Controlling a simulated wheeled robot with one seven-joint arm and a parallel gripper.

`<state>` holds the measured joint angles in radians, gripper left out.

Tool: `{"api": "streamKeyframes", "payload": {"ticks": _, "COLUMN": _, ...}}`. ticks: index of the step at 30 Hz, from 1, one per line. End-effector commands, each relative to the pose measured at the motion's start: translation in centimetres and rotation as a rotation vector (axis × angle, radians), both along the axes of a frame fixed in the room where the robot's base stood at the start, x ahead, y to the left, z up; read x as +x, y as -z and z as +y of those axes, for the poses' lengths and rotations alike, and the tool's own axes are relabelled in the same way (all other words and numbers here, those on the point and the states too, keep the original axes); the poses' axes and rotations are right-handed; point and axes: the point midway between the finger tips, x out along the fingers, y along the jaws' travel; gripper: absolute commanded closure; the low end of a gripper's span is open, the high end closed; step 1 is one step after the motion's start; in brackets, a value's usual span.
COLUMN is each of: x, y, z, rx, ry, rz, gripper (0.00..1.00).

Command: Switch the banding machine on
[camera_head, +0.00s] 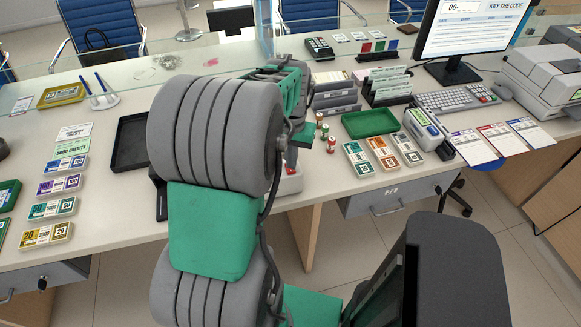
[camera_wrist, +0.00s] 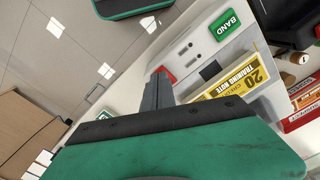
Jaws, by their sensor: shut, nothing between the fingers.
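The banding machine (camera_wrist: 232,48) is a pale grey box in the wrist view, with a green BAND button (camera_wrist: 226,25), small dark slots and a dark square on its top. A red part (camera_wrist: 170,76), perhaps its switch, shows at its edge, partly hidden behind my fingers. My gripper (camera_wrist: 158,84) is shut and empty, with its fingertips right by this red part. I cannot tell whether they touch it. In the head view my arm hides most of the machine (camera_head: 290,185); only a low pale piece shows.
In the head view, a green tray (camera_head: 370,123), several note bundles (camera_head: 382,153) and small rolls (camera_head: 331,145) sit to the right. A black tray (camera_head: 130,145) lies left of my arm.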

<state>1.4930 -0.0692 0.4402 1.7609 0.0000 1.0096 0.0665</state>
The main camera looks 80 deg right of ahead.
Motion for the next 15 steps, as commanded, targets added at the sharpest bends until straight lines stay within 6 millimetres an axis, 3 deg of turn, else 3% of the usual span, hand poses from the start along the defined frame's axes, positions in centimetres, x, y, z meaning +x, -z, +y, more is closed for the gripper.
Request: {"api": "streamKeyframes", "payload": {"ticks": 15, "x": 0.00, "y": 0.71, "z": 0.00, "rx": 0.000, "ry": 0.000, "rz": 0.000, "gripper": 1.00}}
